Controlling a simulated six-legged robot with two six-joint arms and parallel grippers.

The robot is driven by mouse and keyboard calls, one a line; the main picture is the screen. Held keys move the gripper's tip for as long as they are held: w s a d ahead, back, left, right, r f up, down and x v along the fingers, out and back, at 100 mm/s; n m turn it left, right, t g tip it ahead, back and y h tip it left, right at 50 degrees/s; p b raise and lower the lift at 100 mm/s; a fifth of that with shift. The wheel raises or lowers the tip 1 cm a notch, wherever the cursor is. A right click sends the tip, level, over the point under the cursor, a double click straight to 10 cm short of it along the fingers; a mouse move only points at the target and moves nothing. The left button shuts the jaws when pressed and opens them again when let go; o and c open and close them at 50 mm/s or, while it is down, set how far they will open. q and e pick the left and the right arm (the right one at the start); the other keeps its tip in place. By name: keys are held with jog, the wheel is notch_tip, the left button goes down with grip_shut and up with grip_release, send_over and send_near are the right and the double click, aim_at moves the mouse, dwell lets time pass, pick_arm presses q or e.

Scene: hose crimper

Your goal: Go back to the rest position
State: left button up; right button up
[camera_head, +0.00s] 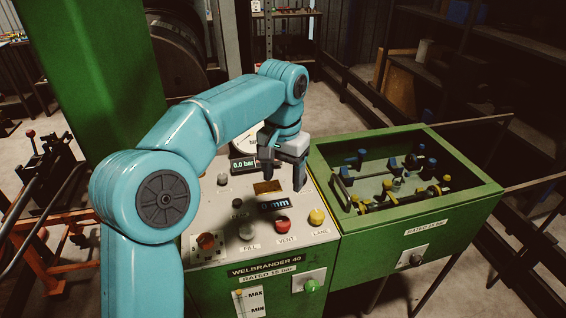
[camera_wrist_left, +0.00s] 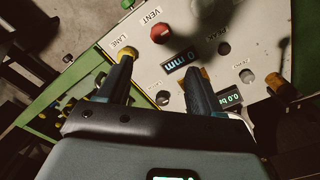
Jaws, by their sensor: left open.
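My left gripper (camera_head: 283,178) hangs over the panel of the green crimper, fingers pointing down, open with nothing between them. It also shows in the left wrist view (camera_wrist_left: 160,66), its two fingers apart above the panel. One finger overlaps the yellow LANE knob (camera_wrist_left: 128,53) there; I cannot tell whether they touch. The red VENT button (camera_head: 282,222) and the yellow LANE knob in the head view (camera_head: 317,216) lie nearer than the gripper. The displays read 0 mm (camera_head: 274,204) and 0.0 bar (camera_head: 243,163). My right gripper is not in view.
A green open box (camera_head: 470,200) with several hose fittings stands right of the panel. A green column (camera_head: 95,80) rises at the left behind my arm. A green knob (camera_head: 312,286) sticks out of the crimper's front. Dark shelving stands at the back right.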

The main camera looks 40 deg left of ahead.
pick_arm(q)
notch_tip(320, 180, up, 2)
jog(key=shift+r, duration=0.2)
jog(key=shift+s, duration=0.1)
dwell(0.5)
